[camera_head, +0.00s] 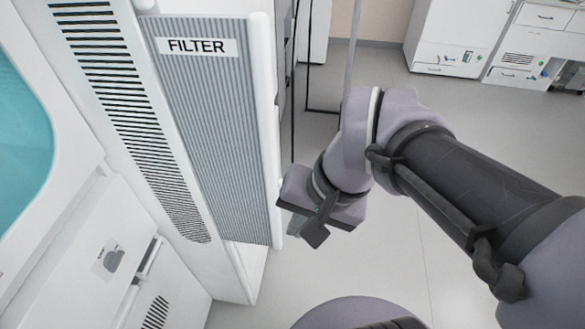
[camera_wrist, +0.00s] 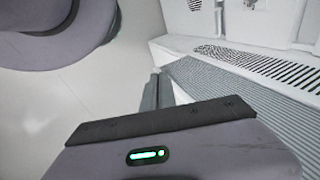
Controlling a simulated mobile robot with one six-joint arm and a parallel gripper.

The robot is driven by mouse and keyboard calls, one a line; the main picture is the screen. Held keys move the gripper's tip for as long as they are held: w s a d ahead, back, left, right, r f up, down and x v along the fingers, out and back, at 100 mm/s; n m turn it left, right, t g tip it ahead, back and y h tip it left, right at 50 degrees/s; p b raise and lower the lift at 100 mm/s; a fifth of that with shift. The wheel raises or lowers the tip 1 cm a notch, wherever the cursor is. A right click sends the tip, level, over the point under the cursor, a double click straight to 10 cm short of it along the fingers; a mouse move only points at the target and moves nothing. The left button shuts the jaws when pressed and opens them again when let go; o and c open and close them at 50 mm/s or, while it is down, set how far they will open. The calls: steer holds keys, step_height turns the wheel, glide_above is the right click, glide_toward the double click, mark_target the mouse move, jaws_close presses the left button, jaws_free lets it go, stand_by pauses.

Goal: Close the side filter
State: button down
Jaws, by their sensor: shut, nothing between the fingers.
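The side filter is a grey ribbed panel (camera_head: 205,125) with a white FILTER label and a white rounded bar along its right edge. It stands on the side of a white machine, beside a slotted vent strip. I cannot tell for sure how far it stands out from the machine. My gripper (camera_head: 284,222) is beside the lower part of the white bar, on its right, with the fingertips partly hidden. In the wrist view my gripper (camera_wrist: 156,88) is shut and empty, with its fingers just left of the ribbed panel (camera_wrist: 235,90). I cannot tell if they touch it.
The white machine with a teal window (camera_head: 22,140) fills the left side. White cabinets (camera_head: 455,40) stand at the back right. A thin dark frame (camera_head: 322,108) stands behind my gripper. The grey floor (camera_head: 450,160) on the right is clear.

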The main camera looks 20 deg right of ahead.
steer(key=w+d+f+m+t+y, duration=0.2)
steer(key=d+f+m+y, duration=0.15)
steer(key=d+m, duration=0.25)
steer(key=w+d+f+m+t+y+p, duration=0.1)
steer(key=d+f+m+t+y, duration=0.1)
steer(key=d+m+y, duration=0.4)
steer(key=w+d+f+m+t+y, duration=0.2)
steer(key=d+m+y, duration=0.25)
steer(key=d, duration=0.25)
steer(key=w+a+b, duration=0.2)
steer(key=w+a, duration=0.1)
steer(key=a, duration=0.3)
steer(key=w+a+h+b, duration=0.1)
steer(key=w+a, duration=0.3)
steer(key=a, duration=0.2)
steer(key=shift+f+m+b, duration=0.2)
steer(key=shift+m+b, duration=0.15)
steer(key=shift+b, duration=0.05)
